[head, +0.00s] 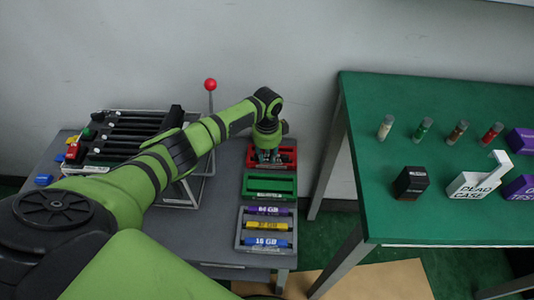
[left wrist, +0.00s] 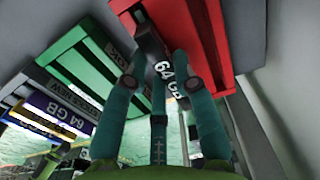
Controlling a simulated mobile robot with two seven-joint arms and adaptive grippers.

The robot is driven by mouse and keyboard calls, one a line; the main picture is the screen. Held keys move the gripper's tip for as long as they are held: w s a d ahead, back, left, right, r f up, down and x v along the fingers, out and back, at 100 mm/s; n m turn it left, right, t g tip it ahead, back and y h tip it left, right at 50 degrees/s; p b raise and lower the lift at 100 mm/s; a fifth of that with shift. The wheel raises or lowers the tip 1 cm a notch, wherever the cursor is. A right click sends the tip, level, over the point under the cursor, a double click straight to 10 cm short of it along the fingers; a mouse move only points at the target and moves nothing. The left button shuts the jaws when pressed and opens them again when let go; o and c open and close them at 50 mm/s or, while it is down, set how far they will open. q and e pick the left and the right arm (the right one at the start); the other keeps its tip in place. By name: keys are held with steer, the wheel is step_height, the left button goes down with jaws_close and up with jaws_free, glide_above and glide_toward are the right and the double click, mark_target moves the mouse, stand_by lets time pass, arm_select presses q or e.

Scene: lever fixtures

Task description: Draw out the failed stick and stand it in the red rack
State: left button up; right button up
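The red rack (head: 287,155) stands at the back right of the grey bench, and it fills the top of the left wrist view (left wrist: 215,40). My left gripper (head: 268,157) reaches down at it. In the left wrist view my teal fingers (left wrist: 160,62) close on both sides of a dark stick (left wrist: 167,72) with a white "64 GB" label. The stick is at the red rack; its lower end is hidden, so I cannot tell how deep it sits. No failure mark on it is legible. My right gripper is not in view.
In front are a green rack (head: 269,195) and a grey rack with purple (head: 266,211), yellow (head: 267,226) and blue (head: 266,242) sticks. A fixture with black bars (head: 135,125) and a red-knobbed lever (head: 210,85) stands left. A green table (head: 400,230) stands right.

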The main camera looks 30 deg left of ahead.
mark_target(267, 157)
arm_select(q)
steer(key=shift+o, duration=0.8)
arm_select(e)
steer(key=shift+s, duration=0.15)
arm_select(q)
steer(key=shift+r, duration=0.2)
step_height(267, 157, up, 12)
steer(key=shift+f, duration=0.15)
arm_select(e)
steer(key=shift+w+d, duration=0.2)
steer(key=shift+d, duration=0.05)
